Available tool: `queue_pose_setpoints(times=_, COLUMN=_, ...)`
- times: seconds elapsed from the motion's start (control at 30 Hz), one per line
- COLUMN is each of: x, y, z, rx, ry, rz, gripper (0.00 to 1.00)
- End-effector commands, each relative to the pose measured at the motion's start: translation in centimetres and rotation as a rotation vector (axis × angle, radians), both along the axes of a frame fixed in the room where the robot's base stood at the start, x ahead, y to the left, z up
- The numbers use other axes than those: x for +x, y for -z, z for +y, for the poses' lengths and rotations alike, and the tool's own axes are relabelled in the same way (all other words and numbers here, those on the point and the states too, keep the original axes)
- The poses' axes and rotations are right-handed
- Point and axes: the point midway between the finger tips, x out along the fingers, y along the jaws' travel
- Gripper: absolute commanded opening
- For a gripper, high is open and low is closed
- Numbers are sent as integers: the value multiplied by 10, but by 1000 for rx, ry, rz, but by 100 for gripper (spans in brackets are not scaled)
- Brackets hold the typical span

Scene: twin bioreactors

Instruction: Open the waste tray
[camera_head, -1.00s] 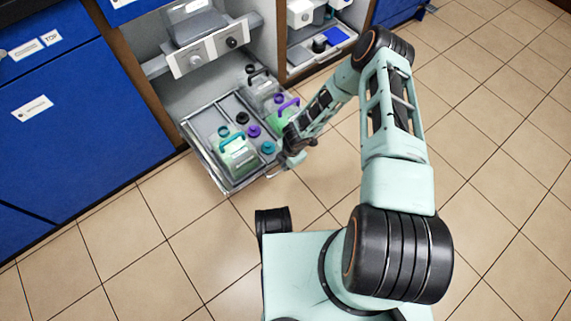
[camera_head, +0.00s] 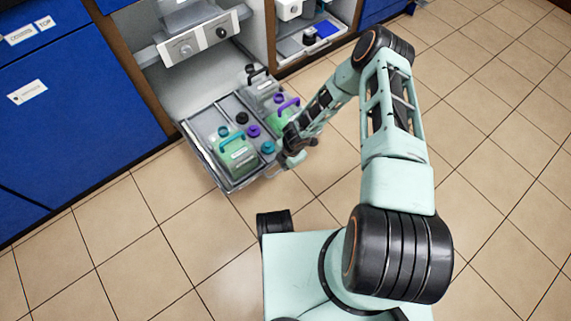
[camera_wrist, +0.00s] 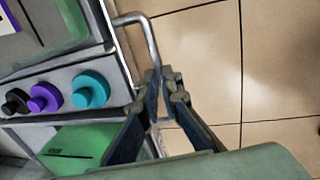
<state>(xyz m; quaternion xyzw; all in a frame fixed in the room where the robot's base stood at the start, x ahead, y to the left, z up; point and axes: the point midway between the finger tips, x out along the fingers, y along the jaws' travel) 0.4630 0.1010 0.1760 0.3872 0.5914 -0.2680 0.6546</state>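The waste tray (camera_head: 224,182) is a grey metal drawer pulled out from the bottom of the cabinet, low above the floor. It holds several bottles, among them a green one with a teal handle (camera_head: 238,158) and one with a purple handle (camera_head: 287,107). My gripper (camera_head: 284,166) is at the tray's front edge. In the wrist view, the fingertips of my gripper (camera_wrist: 160,84) are closed on the tray's bent metal handle (camera_wrist: 149,36). The fingers hide part of the bar.
A grey unit with knobs (camera_head: 198,40) sits in the cabinet above the tray. Blue cabinet fronts (camera_head: 75,110) stand at the left. An open shelf compartment (camera_head: 310,35) is to the right. The tiled floor (camera_head: 170,240) in front is clear.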

Motion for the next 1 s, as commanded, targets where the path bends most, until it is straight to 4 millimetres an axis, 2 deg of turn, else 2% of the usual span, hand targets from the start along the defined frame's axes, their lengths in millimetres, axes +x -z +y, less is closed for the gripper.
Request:
queue_pose_setpoints(times=0.03, x=-5, y=5, z=-3, rx=-6, ry=1, rz=8, gripper=0)
queue_pose_setpoints(times=0.2, x=-5, y=5, z=-3, rx=-6, ry=1, rz=8, gripper=0)
queue_pose_setpoints(times=0.23, x=-5, y=5, z=-3, rx=-6, ry=1, rz=8, gripper=7)
queue_pose_setpoints(times=0.4, x=-4, y=4, z=-3, rx=-5, ry=1, rz=6, gripper=26)
queue_pose_setpoints(times=0.77, x=-1, y=-3, z=-1, rx=-2, ry=0, rz=1, gripper=26)
queue_pose_setpoints(times=0.87, x=-2, y=-13, z=-2, rx=-1, ry=0, rz=0, gripper=26)
queue_pose_setpoints(times=1.0, x=-5, y=-36, z=-5, rx=-2, ry=-1, rz=-1, gripper=26)
